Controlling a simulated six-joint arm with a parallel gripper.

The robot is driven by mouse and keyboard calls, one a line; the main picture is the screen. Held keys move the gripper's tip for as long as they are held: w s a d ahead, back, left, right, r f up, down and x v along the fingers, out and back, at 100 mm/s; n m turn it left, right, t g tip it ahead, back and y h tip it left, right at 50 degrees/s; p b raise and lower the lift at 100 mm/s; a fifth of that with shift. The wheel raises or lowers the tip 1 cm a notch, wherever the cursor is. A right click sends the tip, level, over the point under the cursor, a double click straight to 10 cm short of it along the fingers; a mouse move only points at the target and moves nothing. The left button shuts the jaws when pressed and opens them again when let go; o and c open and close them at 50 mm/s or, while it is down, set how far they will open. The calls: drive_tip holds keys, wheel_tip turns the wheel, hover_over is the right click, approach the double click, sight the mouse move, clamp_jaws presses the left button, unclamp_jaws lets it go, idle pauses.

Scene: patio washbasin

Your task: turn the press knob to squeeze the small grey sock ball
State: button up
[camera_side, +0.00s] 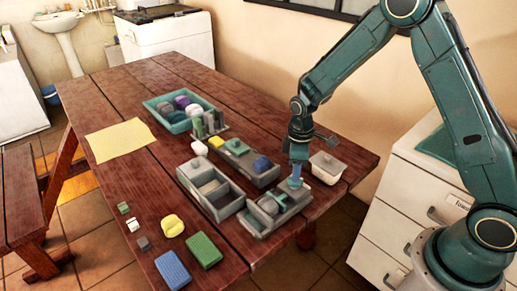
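The grey press (258,225) stands near the right front edge of the wooden table. A small rounded grey thing (268,205) sits in it, which looks like the grey sock ball. My gripper (295,180) points straight down at the right end of the press, where the press knob would be. The knob is mostly hidden behind the fingers, and I cannot tell whether they touch it or are closed around it.
Left of the press is a grey divided box (222,207). Behind it is a grey tray (262,178) with a blue ball. A lidded box (328,167) stands close right of my gripper. A teal bin (165,119) holds rolled socks. Sponges (204,250) lie at the front.

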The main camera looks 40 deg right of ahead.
drive_tip(key=shift+f, duration=1.3)
drive_tip(key=shift+c, duration=0.5)
clamp_jaws()
drive_tip(key=shift+m, duration=1.2)
drive_tip(key=shift+o, duration=0.5)
unclamp_jaws()
